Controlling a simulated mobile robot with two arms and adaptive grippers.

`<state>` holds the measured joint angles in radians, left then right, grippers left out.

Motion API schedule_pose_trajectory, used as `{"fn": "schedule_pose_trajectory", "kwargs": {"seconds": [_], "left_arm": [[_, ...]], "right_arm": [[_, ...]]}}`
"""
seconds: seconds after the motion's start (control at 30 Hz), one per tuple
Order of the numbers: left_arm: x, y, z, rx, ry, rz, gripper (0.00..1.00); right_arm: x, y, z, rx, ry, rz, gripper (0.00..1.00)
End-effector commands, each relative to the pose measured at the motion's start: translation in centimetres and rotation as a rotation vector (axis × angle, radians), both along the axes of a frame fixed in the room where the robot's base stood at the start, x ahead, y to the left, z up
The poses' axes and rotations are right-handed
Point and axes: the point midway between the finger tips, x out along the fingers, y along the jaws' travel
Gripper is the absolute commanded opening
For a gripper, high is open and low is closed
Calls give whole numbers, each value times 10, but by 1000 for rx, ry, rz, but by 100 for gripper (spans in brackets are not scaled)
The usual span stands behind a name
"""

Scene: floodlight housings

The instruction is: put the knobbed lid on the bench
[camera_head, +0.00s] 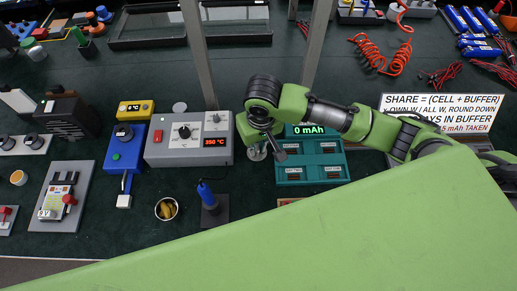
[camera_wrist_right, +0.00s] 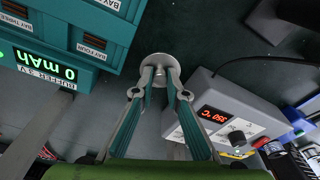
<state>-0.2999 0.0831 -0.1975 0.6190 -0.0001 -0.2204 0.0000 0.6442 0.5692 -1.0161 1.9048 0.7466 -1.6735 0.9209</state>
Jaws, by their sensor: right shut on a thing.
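The knobbed lid (camera_wrist_right: 158,62) is a small grey round disc, seen at the fingertips of my right gripper (camera_wrist_right: 161,78) in the wrist view. The gripper is shut on its knob. In the head view the lid (camera_head: 256,153) shows partly below my right gripper (camera_head: 267,144), between the grey station and the teal battery box. I cannot tell whether the lid touches the bench or hangs above it. The dark green bench (camera_head: 110,222) spreads under everything. My left gripper is not in view.
The grey station (camera_head: 188,139) reading 350 °C is on the left, and the teal battery box (camera_head: 312,172) reading 0 mAh on the right. A blue iron in a stand (camera_head: 212,205) and a small bowl (camera_head: 166,209) stand nearer. Some bench between them is clear.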

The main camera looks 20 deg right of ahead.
Motion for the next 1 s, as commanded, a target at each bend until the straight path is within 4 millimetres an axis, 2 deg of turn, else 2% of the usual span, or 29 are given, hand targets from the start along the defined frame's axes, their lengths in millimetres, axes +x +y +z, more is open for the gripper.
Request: {"fn": "schedule_pose_trajectory", "kwargs": {"seconds": [0.23,0.43,0.8,0.83,0.9,1.0], "left_arm": [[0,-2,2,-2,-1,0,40],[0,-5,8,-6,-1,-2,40],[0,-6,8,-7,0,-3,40],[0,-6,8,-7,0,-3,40],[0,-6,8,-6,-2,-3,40],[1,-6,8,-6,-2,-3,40]], "right_arm": [[12,-8,-19,-2,2,-1,0],[11,-7,-43,-1,1,1,0],[10,-6,-49,1,1,1,0],[11,-6,-49,1,0,2,16],[11,-6,-49,1,0,2,30],[11,-7,-49,0,0,2,30]]}}
